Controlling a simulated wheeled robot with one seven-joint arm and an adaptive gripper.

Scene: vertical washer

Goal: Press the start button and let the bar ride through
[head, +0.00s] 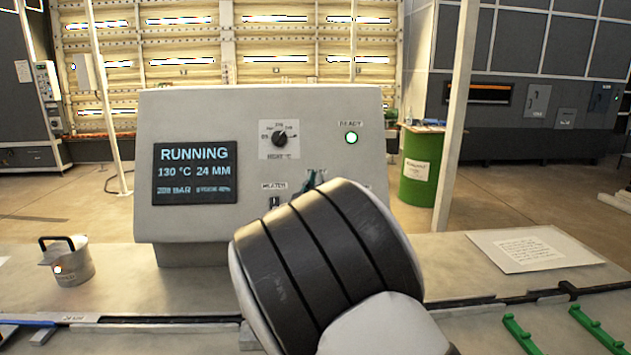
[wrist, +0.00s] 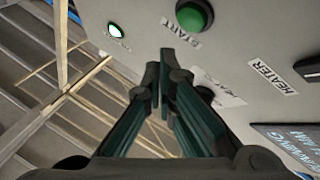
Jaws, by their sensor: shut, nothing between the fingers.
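The green START button (wrist: 194,15) shows at the top of the wrist view on the grey control panel (head: 200,105). It is hidden behind my arm in the head view. My gripper (wrist: 166,62) is shut and empty. Its tips point at the panel, below the button in the wrist picture, and look apart from it. The tips also show just above my arm in the head view (head: 315,180). The screen (head: 195,173) reads RUNNING, 130 °C, 24 MM. The READY lamp (head: 351,138) is lit green. I cannot make out the bar for certain.
A temperature knob (head: 280,139) and a HEATER switch (head: 275,203) are on the panel. A metal cup (head: 72,268) stands left on the bench. A paper sheet (head: 533,249) lies right. Green brackets (head: 519,335) are at the front right.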

